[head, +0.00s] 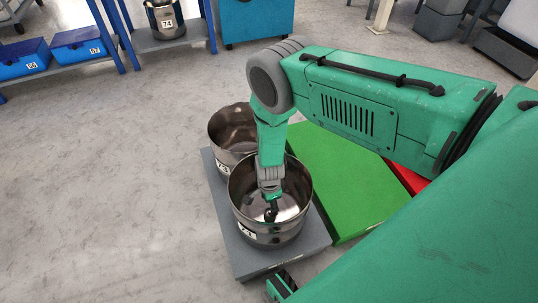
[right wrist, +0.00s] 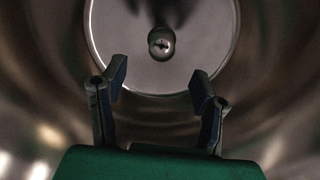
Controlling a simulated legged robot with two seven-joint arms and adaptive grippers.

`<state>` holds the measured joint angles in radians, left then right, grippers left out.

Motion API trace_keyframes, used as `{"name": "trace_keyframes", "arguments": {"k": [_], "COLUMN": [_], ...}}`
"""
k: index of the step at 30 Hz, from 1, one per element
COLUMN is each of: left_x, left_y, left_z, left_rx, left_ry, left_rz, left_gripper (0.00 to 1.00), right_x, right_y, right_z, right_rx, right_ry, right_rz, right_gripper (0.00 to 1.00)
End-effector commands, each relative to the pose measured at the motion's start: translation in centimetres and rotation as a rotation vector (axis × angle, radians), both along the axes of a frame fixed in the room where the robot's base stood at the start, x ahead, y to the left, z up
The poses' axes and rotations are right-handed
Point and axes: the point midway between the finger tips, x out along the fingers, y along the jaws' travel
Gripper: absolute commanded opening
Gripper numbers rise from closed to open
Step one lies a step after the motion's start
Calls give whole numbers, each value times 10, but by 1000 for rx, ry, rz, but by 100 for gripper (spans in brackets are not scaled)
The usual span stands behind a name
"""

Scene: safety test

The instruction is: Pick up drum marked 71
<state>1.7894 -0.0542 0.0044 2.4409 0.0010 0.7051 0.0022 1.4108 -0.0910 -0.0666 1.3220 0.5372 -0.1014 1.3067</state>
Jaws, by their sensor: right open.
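The drum marked 71 (head: 244,207) is an open, shiny metal drum with a white label on its near left side. The label's number is hard to read at this size. It stands upright on a grey platform (head: 262,262). My right gripper (head: 271,211) reaches down inside the drum from above. In the right wrist view its two fingers (right wrist: 160,87) are apart with nothing between them. A round knob (right wrist: 162,43) shows beyond them, over the pale round bottom of the drum. Contact between fingers and knob does not show.
A second open metal drum (head: 226,127) stands close behind on the same platform. A green panel (head: 335,180) lies to the right, with a red one (head: 405,176) beyond. A shelf (head: 182,42) holds a drum marked 74 (head: 164,20). The floor at left is clear.

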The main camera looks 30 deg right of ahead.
Motion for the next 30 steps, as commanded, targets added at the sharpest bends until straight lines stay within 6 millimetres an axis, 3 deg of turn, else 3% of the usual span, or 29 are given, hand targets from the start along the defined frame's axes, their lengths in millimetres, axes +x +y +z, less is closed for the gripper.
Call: {"name": "trace_keyframes", "arguments": {"k": [1,3,11,18,28,29,30], "left_x": [0,0,0,0,0,0,0], "left_y": [0,0,0,0,0,0,0], "left_z": [-8,-12,-21,-44,-46,-46,-46], "left_rx": [0,0,0,0,0,0,0], "left_ry": [0,0,0,0,0,0,0], "left_rz": [0,0,-1,0,0,0,0], "left_gripper": [40,40,40,40,40,40,40], "right_x": [-1,0,1,3,3,3,3], "right_y": [0,-1,-1,-2,-2,-2,-2], "right_z": [-14,-24,-42,-79,-85,-85,-85], "right_rx": [0,1,-1,-1,0,0,-1], "right_ry": [1,-1,-1,-1,-1,-1,-1], "right_rz": [1,0,0,1,0,0,0], "right_gripper": [55,55,55,55,55,52,38]}}
